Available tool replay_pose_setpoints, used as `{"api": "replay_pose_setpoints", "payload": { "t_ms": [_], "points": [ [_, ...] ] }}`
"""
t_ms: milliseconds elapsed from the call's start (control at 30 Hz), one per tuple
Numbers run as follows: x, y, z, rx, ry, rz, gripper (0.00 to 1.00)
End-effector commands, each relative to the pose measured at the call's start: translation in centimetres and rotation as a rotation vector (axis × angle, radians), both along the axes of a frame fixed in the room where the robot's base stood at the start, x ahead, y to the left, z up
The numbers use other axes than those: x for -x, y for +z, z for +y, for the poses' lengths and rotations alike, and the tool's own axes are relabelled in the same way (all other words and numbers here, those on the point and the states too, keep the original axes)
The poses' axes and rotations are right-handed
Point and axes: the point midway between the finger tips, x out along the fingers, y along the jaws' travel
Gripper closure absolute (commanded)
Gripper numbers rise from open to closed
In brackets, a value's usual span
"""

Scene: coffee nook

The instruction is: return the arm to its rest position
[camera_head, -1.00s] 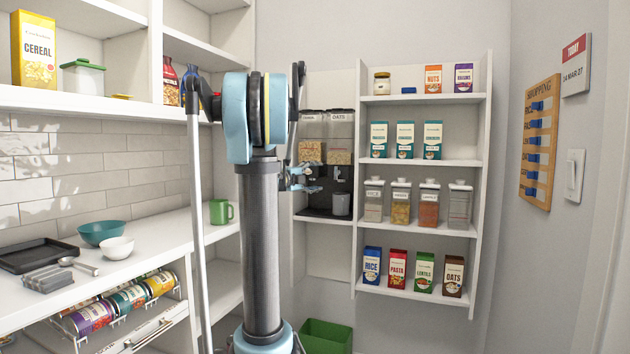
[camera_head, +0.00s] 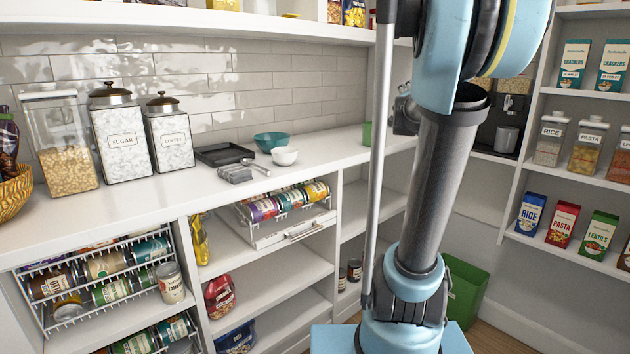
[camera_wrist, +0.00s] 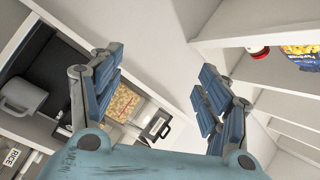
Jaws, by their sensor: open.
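My arm stands upright in the right half of the head view, its upper joint large and close to the camera. My gripper (camera_wrist: 160,95) shows in the wrist view with its two blue-padded fingers spread wide and nothing between them. In the head view the gripper is mostly hidden behind the arm; a grey part shows left of the column. Beyond the fingers, the wrist view shows a food dispenser (camera_wrist: 124,102) with pale contents and a grey mug (camera_wrist: 22,96) at the left.
The counter (camera_head: 330,153) at the left holds canisters, a black tray (camera_head: 224,153), a teal bowl (camera_head: 271,141) and a white bowl (camera_head: 284,156). Shelves with boxes and jars stand at the right. A green bin (camera_head: 466,290) is on the floor behind my arm.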

Motion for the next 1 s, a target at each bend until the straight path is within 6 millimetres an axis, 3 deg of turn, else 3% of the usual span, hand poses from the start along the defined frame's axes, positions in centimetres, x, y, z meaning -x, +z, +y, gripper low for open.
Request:
{"api": "replay_pose_setpoints", "payload": {
  "t_ms": [33,100,200,333,500,633,800,1000],
  "points": [
    [0.8,-1.3,3.0,0.044,0.080,0.053,0.30],
    [2.1,-3.4,6.7,0.108,0.189,0.133,0.30],
    [4.6,-6.9,10.8,0.194,0.333,0.251,0.30],
    [8.8,-12.2,15.0,0.301,0.494,0.418,0.30],
    [15.4,-19.6,18.4,0.424,0.667,0.652,0.30],
    [21.2,-25.1,19.4,0.507,0.774,0.841,0.30],
    [29.2,-31.6,18.8,0.602,0.879,1.101,0.30],
    [36.6,-36.3,16.8,0.671,0.939,1.355,0.30]
  ]
}}
